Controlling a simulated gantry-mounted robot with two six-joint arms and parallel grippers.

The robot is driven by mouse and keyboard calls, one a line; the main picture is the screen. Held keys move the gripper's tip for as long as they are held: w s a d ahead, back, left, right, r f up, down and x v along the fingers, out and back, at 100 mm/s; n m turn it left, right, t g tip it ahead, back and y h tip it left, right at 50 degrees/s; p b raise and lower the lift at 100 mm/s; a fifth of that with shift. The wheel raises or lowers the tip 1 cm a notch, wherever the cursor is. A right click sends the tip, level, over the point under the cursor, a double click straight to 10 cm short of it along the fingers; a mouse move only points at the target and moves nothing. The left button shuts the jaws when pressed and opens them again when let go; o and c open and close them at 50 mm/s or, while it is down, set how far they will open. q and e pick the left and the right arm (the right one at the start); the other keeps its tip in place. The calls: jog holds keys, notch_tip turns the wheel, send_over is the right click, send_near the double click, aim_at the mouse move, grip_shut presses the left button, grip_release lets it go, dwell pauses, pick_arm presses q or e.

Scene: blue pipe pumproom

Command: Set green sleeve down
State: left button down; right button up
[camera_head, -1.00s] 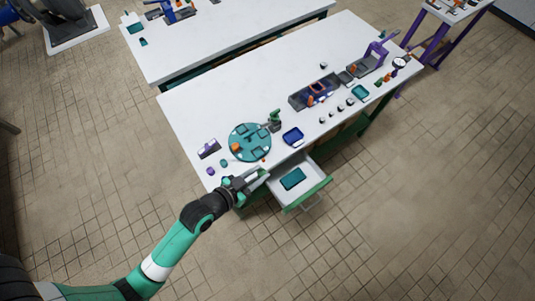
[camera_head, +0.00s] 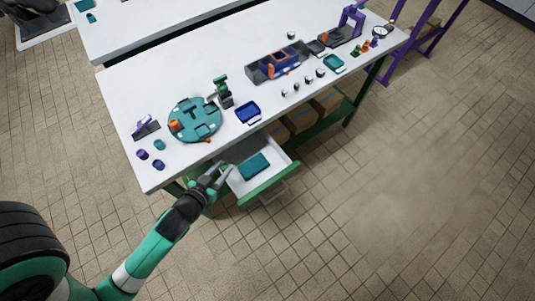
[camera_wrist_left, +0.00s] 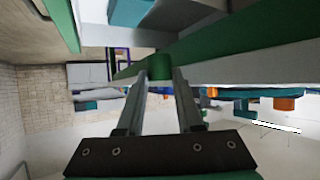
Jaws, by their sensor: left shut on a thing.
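My left gripper (camera_head: 219,174) is at the table's front edge, by the left side of the open drawer (camera_head: 237,186). In the left wrist view its two fingers (camera_wrist_left: 160,76) are shut on the green sleeve (camera_wrist_left: 159,67), which shows as a short green piece between the fingertips. In the head view the sleeve is too small or hidden to make out. A teal tray (camera_head: 254,166) lies inside the drawer. My right gripper is not in view.
The white tabletop (camera_head: 125,105) holds a round teal plate (camera_head: 187,133), a blue tray (camera_head: 247,112) and a grey bin (camera_head: 262,73). Small cylinders, purple (camera_head: 142,154) and blue (camera_head: 159,165), stand near the left front corner. The drawer's green front (camera_head: 268,185) sticks out over the floor.

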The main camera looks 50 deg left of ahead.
pick_arm(q)
notch_tip(320, 180, down, 5)
jog(key=s+b, duration=0.2)
jog(key=b, duration=0.4)
send_over(238, 155)
jog(key=s+d, duration=0.2)
jog(key=f, duration=0.5)
jog(key=shift+s+a+f, duration=0.1)
jog(key=shift+s+f, duration=0.1)
jog(key=b+x, duration=0.2)
jog(key=x, duration=0.1)
jog(key=shift+w+a+f+b, duration=0.15)
jog(key=shift+f+b, duration=0.15)
jog(key=shift+f, duration=0.15)
jog(key=shift+w+a, duration=0.1)
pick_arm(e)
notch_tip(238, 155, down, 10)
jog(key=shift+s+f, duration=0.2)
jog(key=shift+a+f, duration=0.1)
pick_arm(q)
jog(key=c, duration=0.6)
grip_release()
jog(key=shift+o, duration=0.2)
jog(key=shift+f, duration=0.1)
